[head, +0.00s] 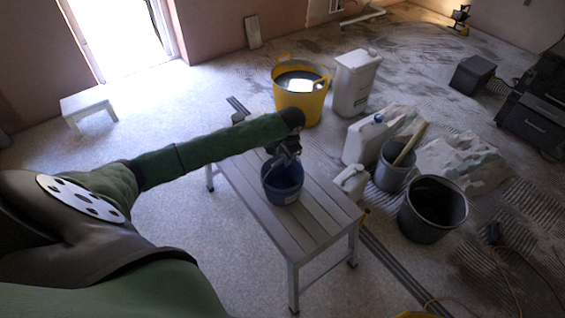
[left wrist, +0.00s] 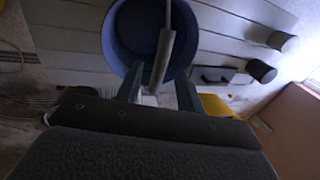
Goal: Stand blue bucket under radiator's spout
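The blue bucket (head: 283,190) stands upright on the grey slatted work platform (head: 318,222) in the head view. My left gripper (head: 284,158) is just above the bucket's rim. In the left wrist view the bucket (left wrist: 122,35) is seen from above, and its handle grip (left wrist: 164,55) reaches between the two fingers of my left gripper (left wrist: 158,92). The fingers are apart, with gaps on both sides of the grip. My right gripper is not in view. No radiator is clearly seen; a white pipe (head: 363,16) lies by the far wall.
A yellow tub (head: 300,104) stands behind the platform. White containers (head: 354,85), a grey bucket with a stick (head: 388,178), a black bucket (head: 432,210) and crumpled bags (head: 460,165) crowd its right. A white step stool (head: 88,105) stands left; the left floor is mostly clear.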

